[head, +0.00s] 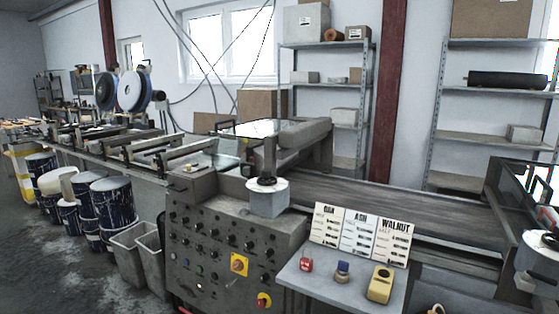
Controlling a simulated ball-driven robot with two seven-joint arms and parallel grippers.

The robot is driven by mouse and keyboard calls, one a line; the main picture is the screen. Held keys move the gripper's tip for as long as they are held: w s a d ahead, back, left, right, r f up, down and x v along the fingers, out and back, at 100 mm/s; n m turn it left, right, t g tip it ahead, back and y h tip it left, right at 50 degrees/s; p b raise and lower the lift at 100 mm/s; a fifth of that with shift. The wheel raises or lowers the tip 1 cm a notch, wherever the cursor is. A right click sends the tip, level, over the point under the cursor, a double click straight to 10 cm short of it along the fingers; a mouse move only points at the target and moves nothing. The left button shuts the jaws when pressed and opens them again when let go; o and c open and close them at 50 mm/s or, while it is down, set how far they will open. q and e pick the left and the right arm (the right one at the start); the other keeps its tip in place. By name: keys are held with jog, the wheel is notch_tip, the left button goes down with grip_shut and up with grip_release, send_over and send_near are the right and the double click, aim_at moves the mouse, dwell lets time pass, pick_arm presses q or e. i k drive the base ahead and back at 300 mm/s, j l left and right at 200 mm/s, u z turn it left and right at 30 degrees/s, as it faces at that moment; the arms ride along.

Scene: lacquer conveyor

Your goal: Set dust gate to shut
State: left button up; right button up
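No part in the head view is plainly marked as the dust gate, and I cannot tell its setting. A grey control panel (215,262) with several dark knobs stands at the lower middle. On top of the panel's right side is a pale round-topped block (267,198) with a dark upright post (269,160). Neither of my grippers shows in this view.
A small grey table (330,287) holds a red block (305,264), a blue-topped piece (342,270) and a yellow block (380,284). Cards behind them include ASH and WALNUT (393,242). A conveyor (400,208) runs behind. Blue drums (112,200) and grey bins (131,250) stand left.

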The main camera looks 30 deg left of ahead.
aim_at(190, 170)
jog(key=u, duration=1.55)
